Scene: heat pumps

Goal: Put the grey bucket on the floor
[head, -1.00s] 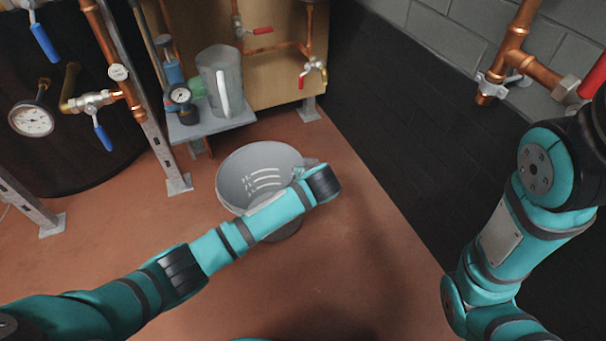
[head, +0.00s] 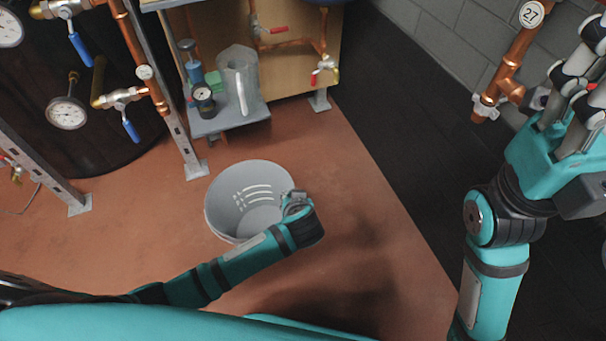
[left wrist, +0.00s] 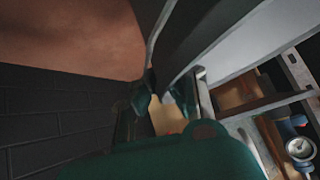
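The grey bucket (head: 222,205) is in the middle of the head view, its open top and slotted inner wall facing me. My left gripper (head: 293,203) is at the right side of its rim. In the left wrist view my left gripper's fingers (left wrist: 165,95) sit close on either side of the bucket's rim, with the bucket's wall (left wrist: 235,40) beside them. The bucket's underside is hidden, so I cannot tell whether it touches the floor (head: 350,190). My right gripper (head: 585,75) is at the right edge, raised, its fingers apart and empty.
A low grey shelf (head: 232,121) behind the bucket holds a clear jug (head: 240,80) and a gauge. A metal post (head: 185,140) stands left of it. The floor around the bucket is clear.

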